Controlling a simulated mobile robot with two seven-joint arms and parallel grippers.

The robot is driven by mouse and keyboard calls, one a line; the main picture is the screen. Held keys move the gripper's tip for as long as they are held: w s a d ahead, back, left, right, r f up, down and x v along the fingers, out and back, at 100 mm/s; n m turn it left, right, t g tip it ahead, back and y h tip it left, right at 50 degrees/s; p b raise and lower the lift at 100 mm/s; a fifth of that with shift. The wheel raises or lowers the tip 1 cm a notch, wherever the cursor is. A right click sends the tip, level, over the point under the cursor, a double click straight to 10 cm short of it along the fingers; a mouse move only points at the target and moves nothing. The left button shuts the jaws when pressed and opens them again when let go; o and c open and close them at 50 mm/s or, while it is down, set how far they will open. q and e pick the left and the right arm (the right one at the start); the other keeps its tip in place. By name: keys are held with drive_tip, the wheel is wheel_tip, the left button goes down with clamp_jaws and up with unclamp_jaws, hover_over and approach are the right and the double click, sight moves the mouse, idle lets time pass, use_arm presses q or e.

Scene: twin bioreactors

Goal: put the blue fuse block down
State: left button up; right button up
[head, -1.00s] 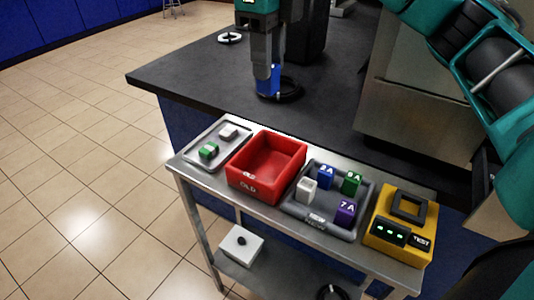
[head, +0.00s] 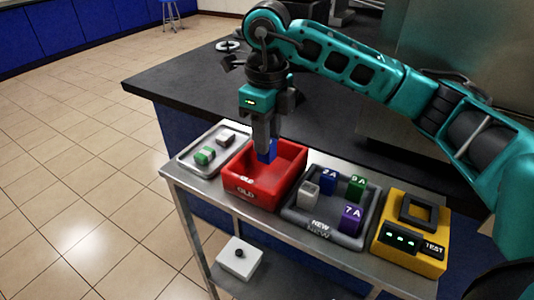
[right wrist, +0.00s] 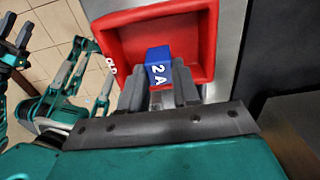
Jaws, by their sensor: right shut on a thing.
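My right gripper (head: 266,148) points down into the red OLD bin (head: 238,188). It is shut on the blue fuse block (head: 268,152), which is marked 2A in the right wrist view (right wrist: 158,66). The block is upright between the two grey fingers, within the bin's walls in the head view. I cannot tell whether it touches the bin floor. Another blue block (head: 328,181) stands in the grey NEW tray. My left gripper is outside the head view; it seems to show at the left edge of the right wrist view (right wrist: 17,36), its dark fingers apart.
The grey NEW tray (head: 292,214) also holds white, green and purple blocks. A yellow tester (head: 408,238) stands to its right. A pale tray (head: 186,160) with two small blocks is left of the bin. The dark counter (head: 175,88) lies behind the cart.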

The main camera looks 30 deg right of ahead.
wheel_tip(320, 180, down, 4)
drive_tip(key=shift+r, duration=0.2)
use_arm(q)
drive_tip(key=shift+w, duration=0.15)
use_arm(e)
drive_tip(key=shift+f, duration=0.35)
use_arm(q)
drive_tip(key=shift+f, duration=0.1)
use_arm(e)
drive_tip(key=shift+f+b, duration=0.15)
drive_tip(key=shift+b, duration=0.2)
drive_tip(key=o, duration=1)
drive_tip(key=shift+o, duration=0.2)
drive_tip(key=shift+r, duration=0.45)
use_arm(q)
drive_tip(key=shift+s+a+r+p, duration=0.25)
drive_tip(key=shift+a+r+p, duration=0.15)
drive_tip(key=shift+p, duration=0.65)
use_arm(e)
wheel_tip(320, 180, up, 12)
drive_tip(key=shift+f, duration=0.25)
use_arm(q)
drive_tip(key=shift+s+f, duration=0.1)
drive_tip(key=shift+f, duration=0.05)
